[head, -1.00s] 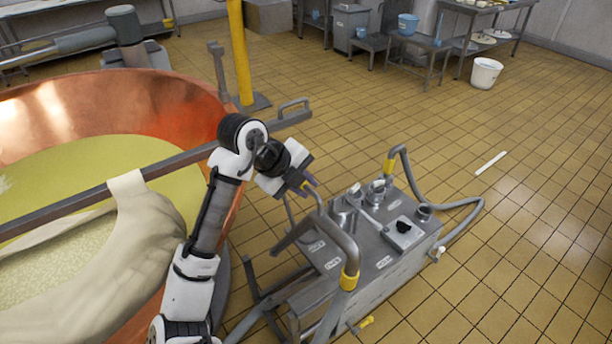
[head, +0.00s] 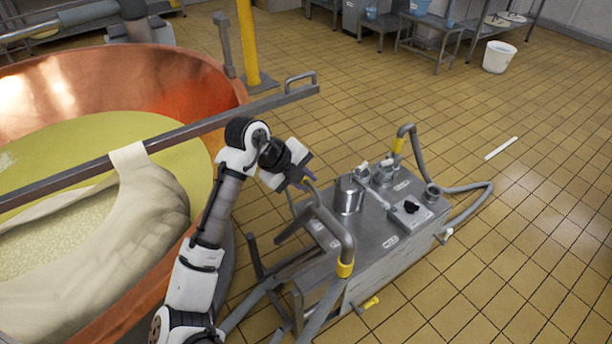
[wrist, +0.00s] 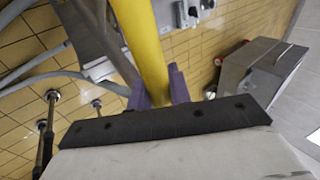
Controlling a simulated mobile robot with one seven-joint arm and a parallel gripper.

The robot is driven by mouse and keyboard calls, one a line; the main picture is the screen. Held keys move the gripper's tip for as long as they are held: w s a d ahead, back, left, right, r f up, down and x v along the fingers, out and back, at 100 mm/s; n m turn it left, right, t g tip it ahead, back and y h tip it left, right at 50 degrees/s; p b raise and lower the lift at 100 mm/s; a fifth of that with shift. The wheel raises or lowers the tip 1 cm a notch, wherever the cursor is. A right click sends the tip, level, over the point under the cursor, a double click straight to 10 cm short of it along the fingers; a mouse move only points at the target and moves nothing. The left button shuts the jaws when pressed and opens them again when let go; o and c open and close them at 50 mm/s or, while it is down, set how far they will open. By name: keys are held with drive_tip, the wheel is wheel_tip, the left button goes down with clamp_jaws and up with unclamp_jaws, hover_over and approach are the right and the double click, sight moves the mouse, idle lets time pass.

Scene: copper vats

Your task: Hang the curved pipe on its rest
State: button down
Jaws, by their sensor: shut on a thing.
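The curved pipe (head: 338,234) is a grey bent tube with a yellow collar near its lower end, in the middle of the head view. It leans over the near left part of the steel machine, and a grey hose runs down from the collar. My gripper (head: 302,182) is shut at the pipe's upper end. In the wrist view, a yellow tube section (wrist: 143,45) passes between the purple fingers of my gripper (wrist: 160,90). The fingers hide the exact contact. I cannot make out for certain which part is the rest.
The steel machine (head: 385,243) carries a cylinder, valves and a second hose (head: 463,188). The copper vat (head: 185,80), with curd cloth and a long bar (head: 220,117), is on the left. A yellow post (head: 247,45) stands behind.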

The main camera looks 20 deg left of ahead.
drive_tip(key=shift+w+a+f+b, duration=0.3)
drive_tip(key=shift+f+b, duration=0.25)
drive_tip(key=shift+f, duration=0.9)
drive_tip(key=shift+w+a+f+b, duration=0.2)
drive_tip(key=shift+a+f+b, duration=0.3)
drive_tip(key=shift+f, duration=0.95)
drive_tip(key=shift+w+a+f+b, duration=0.2)
drive_tip(key=shift+f+b, duration=0.45)
drive_tip(key=shift+f, duration=0.8)
drive_tip(key=shift+w+d, duration=0.15)
